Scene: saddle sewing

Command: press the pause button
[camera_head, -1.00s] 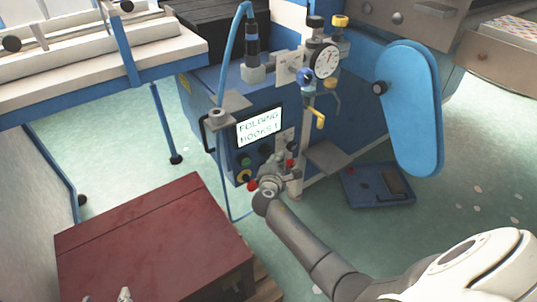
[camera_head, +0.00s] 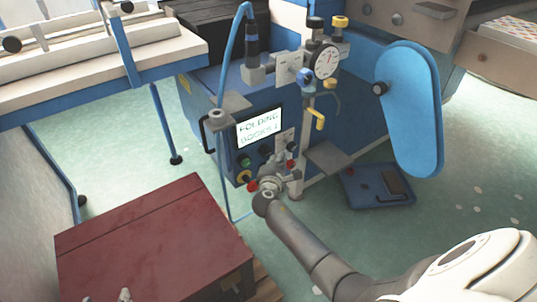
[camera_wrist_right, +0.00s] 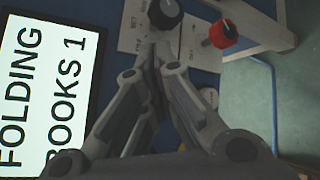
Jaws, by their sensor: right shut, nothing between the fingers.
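The blue machine's control panel has a lit screen (camera_head: 259,128) reading "FOLDING BOOKS 1"; it also shows in the right wrist view (camera_wrist_right: 45,95). Below it are a green button (camera_head: 245,161), a yellow-ringed one (camera_head: 243,177) and a red one (camera_head: 252,187). I cannot tell which is the pause button. My right gripper (camera_head: 273,164) is shut and empty, close in front of the panel and hiding part of it. In the wrist view its fingertips (camera_wrist_right: 158,48) point at a black knob (camera_wrist_right: 165,13); contact is unclear.
A red knob (camera_wrist_right: 222,34) sits right of the fingertips. A dial gauge (camera_head: 327,61) and yellow-handled lever (camera_head: 319,119) are above. A dark red box (camera_head: 150,235) stands front left. A blue pedal plate (camera_head: 378,187) lies on the floor at right.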

